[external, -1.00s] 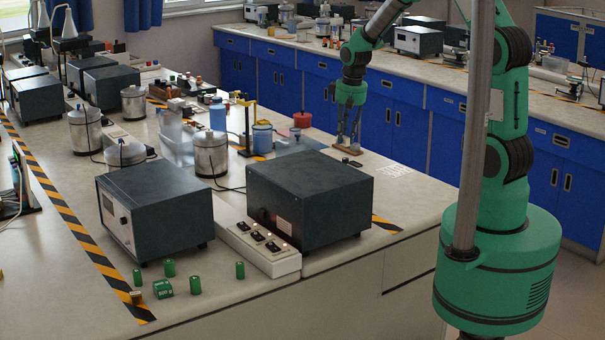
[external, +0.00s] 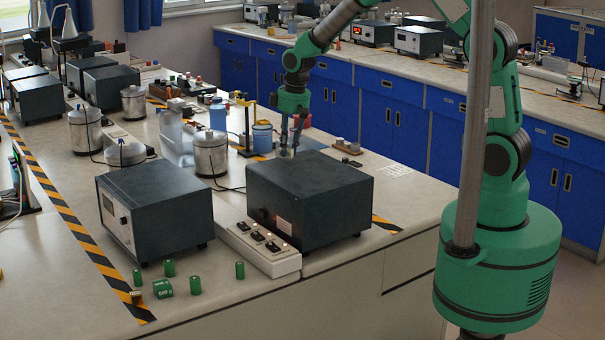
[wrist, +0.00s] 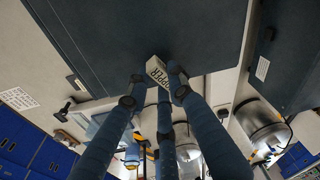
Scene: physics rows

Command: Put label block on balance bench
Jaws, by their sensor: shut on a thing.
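My gripper (external: 291,148) hangs just behind the dark instrument box (external: 310,200) in the external view, pointing down. In the wrist view my blue fingers (wrist: 158,84) are shut on a small pale label block (wrist: 157,69). Dark letters show on its face, reading something like "PPER". In the external view the block is too small and covered to make out clearly. The dark box top fills the upper part of the wrist view (wrist: 150,35). The long pale bench (external: 340,262) runs beneath everything; I cannot tell which part is the balance bench.
A wooden stand (external: 348,147) with small pieces is right of my gripper. A blue cup (external: 262,138) and steel canister (external: 211,155) stand to its left. A second dark box (external: 155,210), a switch strip (external: 262,248) and several green pieces (external: 163,289) occupy the front.

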